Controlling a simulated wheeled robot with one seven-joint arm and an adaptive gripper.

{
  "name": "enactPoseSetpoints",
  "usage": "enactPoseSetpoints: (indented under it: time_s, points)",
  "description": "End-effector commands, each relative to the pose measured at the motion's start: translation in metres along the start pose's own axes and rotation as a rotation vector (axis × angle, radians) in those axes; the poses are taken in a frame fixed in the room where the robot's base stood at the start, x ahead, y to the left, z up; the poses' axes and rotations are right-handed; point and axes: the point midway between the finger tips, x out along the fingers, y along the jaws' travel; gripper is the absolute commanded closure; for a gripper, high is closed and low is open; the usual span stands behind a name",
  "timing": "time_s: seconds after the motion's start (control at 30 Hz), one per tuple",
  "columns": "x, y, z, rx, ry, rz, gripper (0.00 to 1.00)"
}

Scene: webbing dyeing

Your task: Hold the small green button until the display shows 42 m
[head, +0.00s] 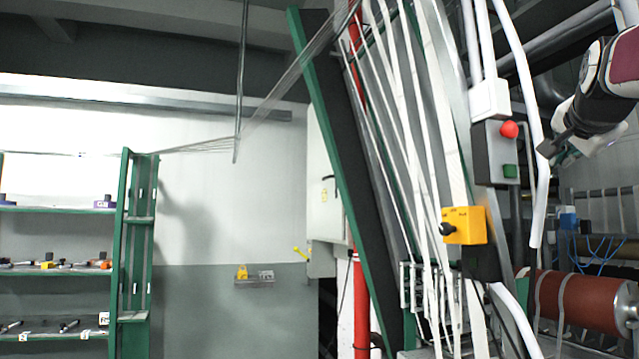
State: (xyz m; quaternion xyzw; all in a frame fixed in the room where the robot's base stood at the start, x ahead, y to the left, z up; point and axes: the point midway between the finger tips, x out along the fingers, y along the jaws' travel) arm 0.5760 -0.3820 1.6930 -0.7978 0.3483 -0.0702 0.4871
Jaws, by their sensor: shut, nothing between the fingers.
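A small green button (510,171) sits low on a grey control box (494,152) at the right of the head view, below a round red button (509,129). My gripper (545,149) reaches in from the upper right. It is shut and empty, with its tips to the right of the control box and a little above the green button's height. A gap shows between the tips and the button in the picture; depth is hard to tell. I can make out no display with a reading in metres.
A yellow box (464,225) with a black knob is below the control box. White webbing strands (405,130) run down left of it. A white pipe (536,120) passes between my gripper and the control box in the picture. A red roller (580,300) is lower right.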

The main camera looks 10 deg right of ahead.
Motion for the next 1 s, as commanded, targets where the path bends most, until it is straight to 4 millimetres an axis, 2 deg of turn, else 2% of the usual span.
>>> enactPoseSetpoints:
  time_s: [0.1, 0.43, 1.0]
  points:
    - [0.014, -0.007, 0.011, -0.002, -0.001, -0.001, 1.0]
    - [0.04, -0.028, 0.03, 0.0, -0.002, -0.002, 1.0]
    - [0.047, -0.035, 0.035, 0.0, 0.0, -0.001, 1.0]
